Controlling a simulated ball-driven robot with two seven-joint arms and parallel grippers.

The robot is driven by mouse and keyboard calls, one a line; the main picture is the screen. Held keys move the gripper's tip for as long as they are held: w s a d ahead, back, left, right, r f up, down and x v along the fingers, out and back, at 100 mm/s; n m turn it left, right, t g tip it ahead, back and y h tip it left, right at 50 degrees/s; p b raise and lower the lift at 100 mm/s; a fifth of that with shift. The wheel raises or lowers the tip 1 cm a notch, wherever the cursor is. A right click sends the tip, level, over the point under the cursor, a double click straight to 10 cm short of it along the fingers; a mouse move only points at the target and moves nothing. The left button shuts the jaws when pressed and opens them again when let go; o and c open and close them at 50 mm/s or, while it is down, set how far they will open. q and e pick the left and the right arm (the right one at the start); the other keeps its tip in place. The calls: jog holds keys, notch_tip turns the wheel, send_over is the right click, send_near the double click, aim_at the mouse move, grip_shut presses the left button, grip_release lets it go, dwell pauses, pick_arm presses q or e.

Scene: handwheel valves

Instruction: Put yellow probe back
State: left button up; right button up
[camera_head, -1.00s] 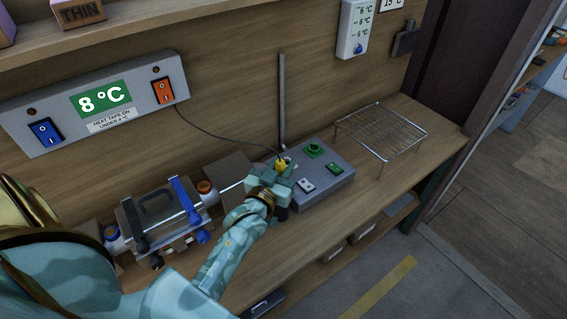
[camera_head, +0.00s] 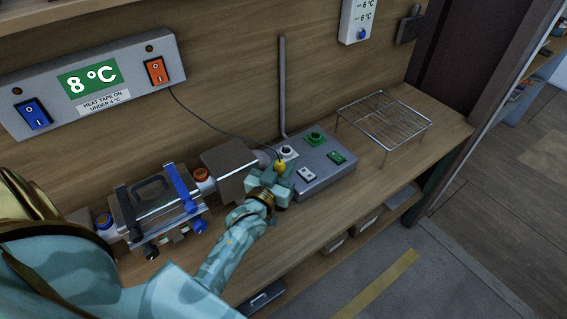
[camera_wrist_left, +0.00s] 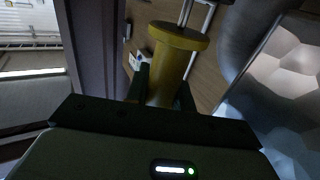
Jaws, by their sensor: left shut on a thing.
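The yellow probe (camera_head: 280,166) is held by my left gripper (camera_head: 277,180) at the left end of the grey control box (camera_head: 325,178). The left gripper is shut on it; the yellow body with its wide round head also shows between the fingers in the left wrist view (camera_wrist_left: 170,65). A thin dark cable runs from the probe to the wall panel (camera_head: 95,85), which reads 8 °C. A round white fitting (camera_head: 288,152) on the box shows just behind the probe. The probe's lower end is hidden by the gripper. My right gripper is not in view.
The box carries a green knob (camera_head: 314,139), a white switch (camera_head: 305,174) and a green switch (camera_head: 337,157). A grey upright pipe (camera_head: 283,90) stands behind it. A wire rack (camera_head: 384,118) stands right; a clamped pipe assembly (camera_head: 158,205) lies left.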

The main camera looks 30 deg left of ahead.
pick_arm(q)
jog(key=shift+f+b, duration=0.5)
jog(key=shift+f, duration=0.5)
jog(key=o, duration=1.8)
jog(key=shift+r, duration=0.1)
jog(key=shift+o, duration=0.4)
jog(key=shift+d, duration=0.1)
jog(key=shift+r, duration=0.1)
